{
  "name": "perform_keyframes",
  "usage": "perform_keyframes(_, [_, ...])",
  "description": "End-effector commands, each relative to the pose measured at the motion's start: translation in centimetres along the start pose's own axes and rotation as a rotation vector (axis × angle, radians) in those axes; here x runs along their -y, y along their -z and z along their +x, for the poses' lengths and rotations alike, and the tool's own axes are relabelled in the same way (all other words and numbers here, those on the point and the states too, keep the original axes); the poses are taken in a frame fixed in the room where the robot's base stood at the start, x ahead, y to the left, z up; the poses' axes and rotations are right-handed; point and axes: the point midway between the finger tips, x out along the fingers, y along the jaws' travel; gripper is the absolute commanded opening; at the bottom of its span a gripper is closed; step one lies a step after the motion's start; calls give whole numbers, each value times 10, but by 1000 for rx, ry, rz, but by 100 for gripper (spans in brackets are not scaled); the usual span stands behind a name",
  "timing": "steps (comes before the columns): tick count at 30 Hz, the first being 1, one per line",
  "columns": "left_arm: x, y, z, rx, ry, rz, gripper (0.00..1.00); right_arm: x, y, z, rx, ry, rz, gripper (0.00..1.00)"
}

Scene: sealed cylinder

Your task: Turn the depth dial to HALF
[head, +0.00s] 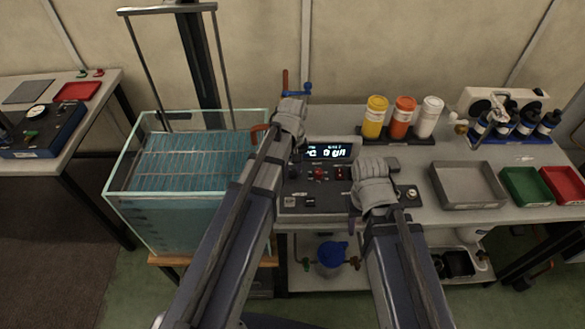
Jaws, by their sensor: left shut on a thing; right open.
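The control box (318,203) sits on the bench, with a lit display (328,152), a red knob (319,174) and small switches on its sloped face. My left gripper (293,125) is at the box's upper left corner. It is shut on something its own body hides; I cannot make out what. My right gripper (374,188) is over the box's right part, open, with its fingertips hidden below it. I cannot tell which control is the depth dial or read its marks.
A glass water tank (125,203) stands left of the box. Yellow (374,118), orange (403,118) and white (428,118) bottles stand behind. Grey (470,200), green (526,187) and red (565,185) trays lie right. A blue handle (307,88) rises behind my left gripper.

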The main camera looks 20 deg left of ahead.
Motion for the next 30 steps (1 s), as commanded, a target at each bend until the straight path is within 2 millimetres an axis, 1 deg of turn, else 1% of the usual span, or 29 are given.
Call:
perform_keyframes(11, [0,0,0,0,0,-6,0,0,0,0,0,0,0,50])
perform_keyframes(12, [0,0,0,0,0,-6,35,0,0,0,0,0,0,50])
perform_keyframes(18, [0,0,0,0,0,-5,58,0,0,0,0,0,0,50])
perform_keyframes(20, [0,0,0,0,0,-5,64,0,0,0,0,0,0,50])
perform_keyframes(30, [0,0,-2,0,0,-4,64,0,0,-2,0,0,0,50])
